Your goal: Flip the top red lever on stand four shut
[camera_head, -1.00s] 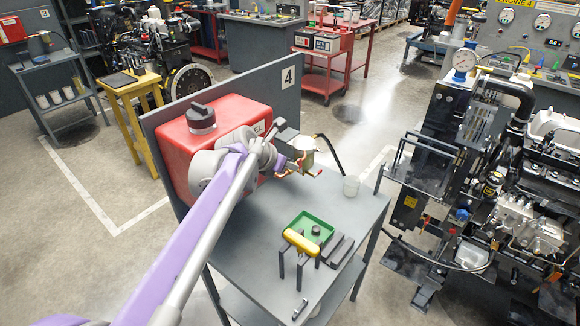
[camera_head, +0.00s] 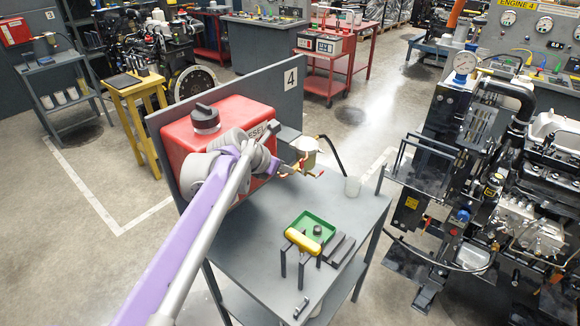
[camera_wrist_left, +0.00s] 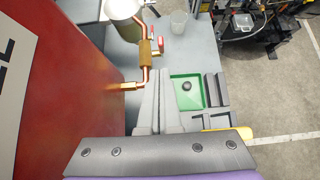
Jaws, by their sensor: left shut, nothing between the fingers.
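On stand four, a red tank (camera_head: 236,112) feeds a copper pipe (camera_wrist_left: 146,75) with a brass valve body and a pale filter bowl (camera_head: 306,147). Two red levers sit on this pipework, an upper one (camera_wrist_left: 153,31) and a lower one (camera_wrist_left: 158,51) in the left wrist view; in the head view they are small and their exact positions are hard to tell. My left gripper (camera_head: 275,126) is shut and empty, in front of the tank and left of the filter bowl. In the wrist view its fingers (camera_wrist_left: 159,82) point toward the pipework, apart from the levers. My right gripper is out of view.
An upright panel marked 4 (camera_head: 290,79) stands behind the tank. An engine rig (camera_head: 490,190) stands at right, across open floor.

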